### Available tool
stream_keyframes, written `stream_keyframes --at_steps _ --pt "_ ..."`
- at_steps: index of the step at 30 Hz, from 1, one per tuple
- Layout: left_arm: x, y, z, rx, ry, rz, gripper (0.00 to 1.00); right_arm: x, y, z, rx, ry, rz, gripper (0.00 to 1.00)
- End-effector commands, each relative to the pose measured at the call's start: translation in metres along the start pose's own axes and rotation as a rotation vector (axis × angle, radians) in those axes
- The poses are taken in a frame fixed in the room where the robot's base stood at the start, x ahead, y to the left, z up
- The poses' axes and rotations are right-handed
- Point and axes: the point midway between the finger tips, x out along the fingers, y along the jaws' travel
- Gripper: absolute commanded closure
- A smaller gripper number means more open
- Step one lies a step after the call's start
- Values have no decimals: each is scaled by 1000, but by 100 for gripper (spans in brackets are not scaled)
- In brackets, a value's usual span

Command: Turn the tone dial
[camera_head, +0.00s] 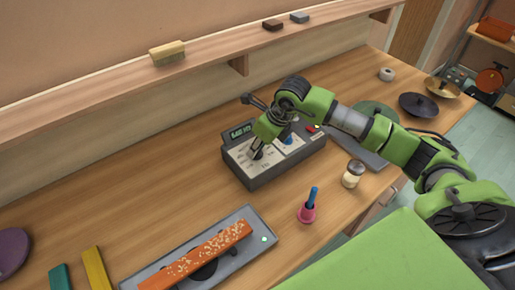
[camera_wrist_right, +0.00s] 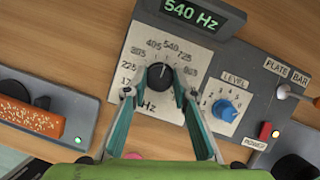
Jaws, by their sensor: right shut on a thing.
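The tone dial (camera_wrist_right: 160,76) is a black knob on the white Hz scale of a grey control box (camera_head: 273,158). Its white pointer mark faces up toward 540 on the scale. The lit green display (camera_wrist_right: 192,12) reads 540 Hz. My right gripper (camera_head: 258,150) reaches down over the box from the right. In the right wrist view its two fingers (camera_wrist_right: 160,88) are on either side of the dial, shut on it. In the head view the gripper and arm partly hide the dial. My left gripper is not in view.
A blue level knob (camera_wrist_right: 225,109) and a red power switch (camera_wrist_right: 265,131) are beside the dial. A speckled orange bar (camera_head: 197,258) lies on a grey unit at the front.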

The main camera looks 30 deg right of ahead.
Motion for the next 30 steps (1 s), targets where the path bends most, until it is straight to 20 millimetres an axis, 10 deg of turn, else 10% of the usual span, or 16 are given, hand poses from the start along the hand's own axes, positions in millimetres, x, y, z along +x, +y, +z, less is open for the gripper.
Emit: stream_keyframes --at_steps 15,16,18,30 --pt "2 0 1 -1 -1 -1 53 -1 -1 1 24 -1 -12 96" --pt "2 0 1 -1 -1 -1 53 -1 -1 1 24 -1 -12 70" --pt "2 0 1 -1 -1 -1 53 -1 -1 1 24 -1 -12 58" --pt "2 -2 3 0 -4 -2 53 -6 -1 1 23 -1 -11 58"
